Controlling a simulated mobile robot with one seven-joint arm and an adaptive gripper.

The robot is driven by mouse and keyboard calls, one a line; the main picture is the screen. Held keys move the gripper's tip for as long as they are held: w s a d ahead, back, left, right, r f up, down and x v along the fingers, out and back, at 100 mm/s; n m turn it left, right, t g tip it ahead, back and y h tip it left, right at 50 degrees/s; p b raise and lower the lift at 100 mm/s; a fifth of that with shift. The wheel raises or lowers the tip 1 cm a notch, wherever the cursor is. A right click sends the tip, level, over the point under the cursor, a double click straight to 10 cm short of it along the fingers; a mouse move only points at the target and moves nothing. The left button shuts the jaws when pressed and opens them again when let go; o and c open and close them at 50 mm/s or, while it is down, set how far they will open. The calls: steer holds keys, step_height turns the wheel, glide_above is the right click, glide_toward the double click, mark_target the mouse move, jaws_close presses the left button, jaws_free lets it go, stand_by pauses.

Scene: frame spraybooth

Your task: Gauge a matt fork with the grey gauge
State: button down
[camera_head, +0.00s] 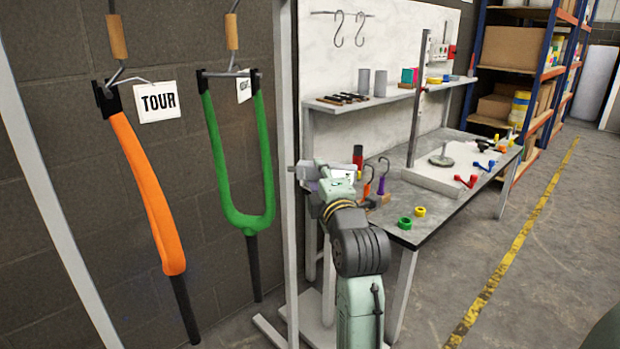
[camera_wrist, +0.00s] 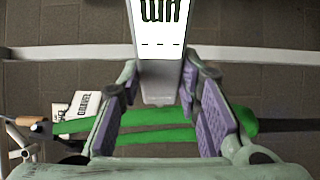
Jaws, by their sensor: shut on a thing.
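My gripper (camera_wrist: 162,105) is shut on the grey gauge (camera_wrist: 158,88), whose bright display with dark marks shows at the top of the wrist view. In the head view my gripper is by the rack's upright post, and the gauge is small there. A green fork (camera_head: 225,185) hangs from a hook left of that post. It also lies across the wrist view (camera_wrist: 165,135), beyond and below the gauge, with a visible gap in the head view. An orange fork (camera_head: 146,190) hangs further left. I cannot tell either fork's finish for certain.
A tag (camera_head: 158,101) reading TOUR hangs by the orange fork; another tag (camera_head: 243,87) hangs by the green one. A workbench (camera_head: 440,215) with small coloured parts stands to the right.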

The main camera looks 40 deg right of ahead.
mark_target(339, 175)
steer(key=shift+s+d+b, duration=0.45)
steer(key=shift+s+d, duration=0.9)
steer(key=shift+s, duration=0.2)
steer(key=shift+r, duration=0.1)
